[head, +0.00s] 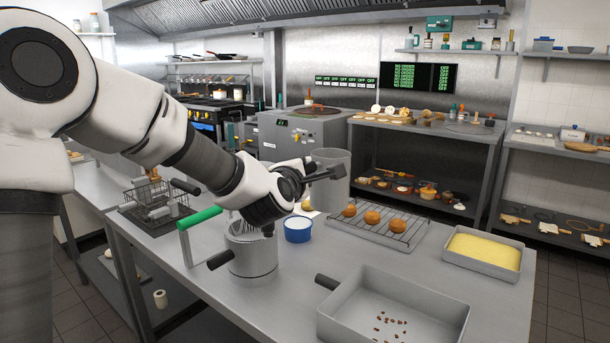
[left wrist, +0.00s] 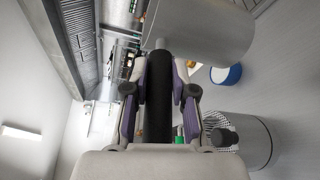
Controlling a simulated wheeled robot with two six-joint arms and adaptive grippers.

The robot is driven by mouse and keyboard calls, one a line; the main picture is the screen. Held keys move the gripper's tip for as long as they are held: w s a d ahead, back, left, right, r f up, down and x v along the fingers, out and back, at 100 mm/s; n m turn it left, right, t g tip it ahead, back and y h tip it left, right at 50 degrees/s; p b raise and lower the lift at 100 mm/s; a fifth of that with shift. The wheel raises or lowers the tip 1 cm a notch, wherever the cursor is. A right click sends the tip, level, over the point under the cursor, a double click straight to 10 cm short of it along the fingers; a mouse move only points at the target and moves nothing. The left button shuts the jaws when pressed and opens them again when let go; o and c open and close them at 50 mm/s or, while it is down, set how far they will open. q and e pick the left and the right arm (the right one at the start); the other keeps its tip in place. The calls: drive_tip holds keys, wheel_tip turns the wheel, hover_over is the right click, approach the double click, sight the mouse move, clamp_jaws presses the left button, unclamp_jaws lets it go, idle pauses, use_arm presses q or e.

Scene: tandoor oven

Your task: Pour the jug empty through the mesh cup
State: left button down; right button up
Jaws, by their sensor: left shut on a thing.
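My left gripper (head: 302,178) is shut on the black handle of a grey jug (head: 332,182). The jug is held in the air, roughly upright, above and to the right of a metal pot (head: 253,262) on the table. In the left wrist view the dark handle lies between the fingers, and the jug body (left wrist: 210,28) shows at the top. The mesh cup (head: 243,230) sits at the pot's mouth, partly hidden by my gripper. It also shows in the left wrist view (left wrist: 214,120). The jug's contents are hidden. My right gripper is not in view.
A blue bowl (head: 298,231) stands close to the pot. A green-handled frame (head: 184,243) stands left of it. A rack with brown rolls (head: 400,240), a tray of yellow food (head: 483,266) and a grey pan with brown bits (head: 350,320) take up the right side.

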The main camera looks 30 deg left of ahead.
use_arm(q)
drive_tip(key=shift+r+p, duration=1.3)
drive_tip(key=shift+r, duration=0.85)
